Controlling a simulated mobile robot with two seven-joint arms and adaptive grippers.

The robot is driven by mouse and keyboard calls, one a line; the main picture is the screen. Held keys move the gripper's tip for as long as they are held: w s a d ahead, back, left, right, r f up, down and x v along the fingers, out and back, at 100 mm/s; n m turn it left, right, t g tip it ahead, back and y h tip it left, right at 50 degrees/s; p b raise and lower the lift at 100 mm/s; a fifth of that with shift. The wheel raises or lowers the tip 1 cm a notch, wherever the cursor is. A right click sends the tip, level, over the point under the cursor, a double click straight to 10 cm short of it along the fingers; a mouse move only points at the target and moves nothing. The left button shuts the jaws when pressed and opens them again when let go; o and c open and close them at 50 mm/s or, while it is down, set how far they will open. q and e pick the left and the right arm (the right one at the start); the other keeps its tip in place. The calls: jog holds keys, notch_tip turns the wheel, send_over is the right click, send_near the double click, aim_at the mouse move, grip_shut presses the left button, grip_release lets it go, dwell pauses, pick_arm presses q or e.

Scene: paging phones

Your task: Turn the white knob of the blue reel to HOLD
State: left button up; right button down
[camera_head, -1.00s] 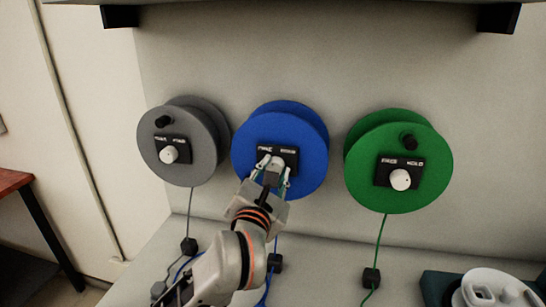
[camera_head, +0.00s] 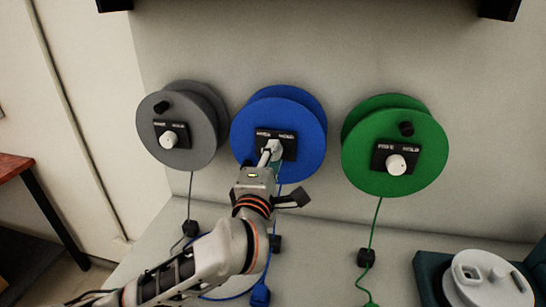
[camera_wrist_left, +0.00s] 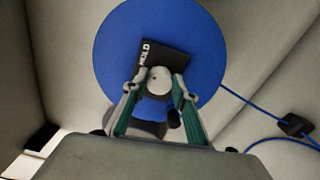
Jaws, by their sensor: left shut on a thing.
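The blue reel (camera_head: 300,110) hangs on the wall between a grey reel and a green reel. Its black label plate (camera_head: 290,146) carries white words; HOLD is readable on the plate (camera_wrist_left: 146,56) in the left wrist view. The white knob (camera_wrist_left: 159,80) sits on this plate between the fingers of my left gripper (camera_wrist_left: 157,92). In the head view my left gripper (camera_head: 270,151) reaches the plate from below and hides most of the knob. It is shut on the knob, rolled so that it shows side-on. Where the knob points is unclear. My right gripper is not in view.
The grey reel (camera_head: 205,130) is at the left and the green reel (camera_head: 375,125) at the right, each with its own white knob. Cables hang to black blocks near the pale counter (camera_head: 325,255). A white round device (camera_head: 487,285) stands at the lower right.

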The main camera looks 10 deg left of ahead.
pick_arm(q)
jog(key=shift+m, duration=0.6)
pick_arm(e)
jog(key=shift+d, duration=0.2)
pick_arm(q)
jog(key=shift+m, duration=0.3)
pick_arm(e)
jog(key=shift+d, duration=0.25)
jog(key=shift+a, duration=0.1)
pick_arm(q)
jog(key=o, duration=1.1)
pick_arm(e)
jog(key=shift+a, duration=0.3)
pick_arm(q)
jog(key=shift+s, duration=0.1)
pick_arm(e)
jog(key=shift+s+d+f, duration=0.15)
pick_arm(q)
jog(key=s, duration=1.1)
jog(key=shift+s, duration=0.4)
